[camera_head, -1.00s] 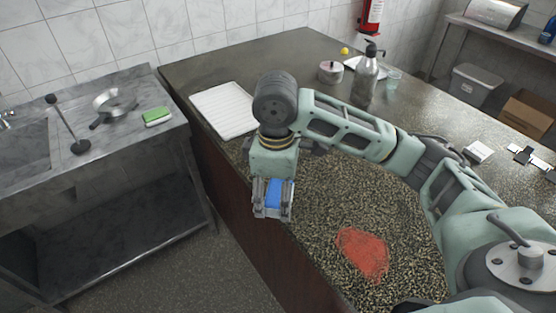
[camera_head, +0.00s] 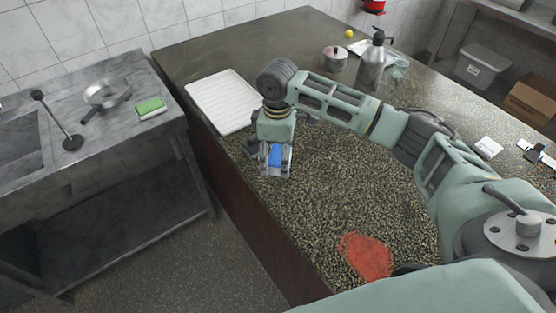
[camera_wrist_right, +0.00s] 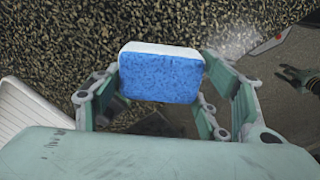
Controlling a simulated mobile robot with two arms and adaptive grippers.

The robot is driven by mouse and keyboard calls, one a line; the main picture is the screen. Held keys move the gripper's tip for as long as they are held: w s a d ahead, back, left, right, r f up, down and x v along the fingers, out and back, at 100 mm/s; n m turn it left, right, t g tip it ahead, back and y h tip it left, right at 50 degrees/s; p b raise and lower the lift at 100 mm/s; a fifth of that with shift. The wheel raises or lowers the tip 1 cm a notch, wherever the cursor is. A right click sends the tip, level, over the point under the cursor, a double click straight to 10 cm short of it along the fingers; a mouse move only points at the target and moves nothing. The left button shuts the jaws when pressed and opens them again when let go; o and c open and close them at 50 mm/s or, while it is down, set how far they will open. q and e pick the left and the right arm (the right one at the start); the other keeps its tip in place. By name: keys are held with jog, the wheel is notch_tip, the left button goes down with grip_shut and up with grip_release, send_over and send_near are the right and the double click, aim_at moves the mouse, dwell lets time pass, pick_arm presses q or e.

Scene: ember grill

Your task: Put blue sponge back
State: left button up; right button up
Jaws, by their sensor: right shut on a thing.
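The blue sponge (camera_head: 275,156), blue with a white layer, is held between the fingers of my right gripper (camera_head: 276,163). In the right wrist view the sponge (camera_wrist_right: 161,74) sits between both fingers of the gripper (camera_wrist_right: 165,88), which are shut on it. The gripper is over the dark speckled counter (camera_head: 340,190), near its left edge and just in front of the white ribbed tray (camera_head: 222,104). I cannot tell if the sponge touches the counter.
A green sponge (camera_head: 151,105) and a pan (camera_head: 106,95) are on the metal sink table at left. A red patch (camera_head: 366,256) lies on the near counter. A pump bottle (camera_head: 371,66) and a pot (camera_head: 334,58) stand at the back.

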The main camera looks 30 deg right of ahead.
aim_at(278, 163)
jog(key=shift+w+d+f, duration=0.15)
jog(key=shift+w+f, duration=0.1)
jog(key=shift+f, duration=0.1)
notch_tip(278, 163, down, 3)
jog(key=shift+f+p, duration=0.15)
jog(key=shift+p, duration=0.65)
jog(key=shift+f, duration=0.25)
pick_arm(q)
jog(key=shift+w+d+r, duration=0.25)
jog(key=shift+r, duration=0.2)
jog(key=shift+w+d+r, duration=0.2)
jog(key=shift+w+r, duration=0.05)
jog(key=shift+r, duration=0.15)
pick_arm(e)
jog(key=shift+f, duration=0.1)
jog(key=o, duration=1.1)
pick_arm(q)
jog(key=shift+w, duration=0.1)
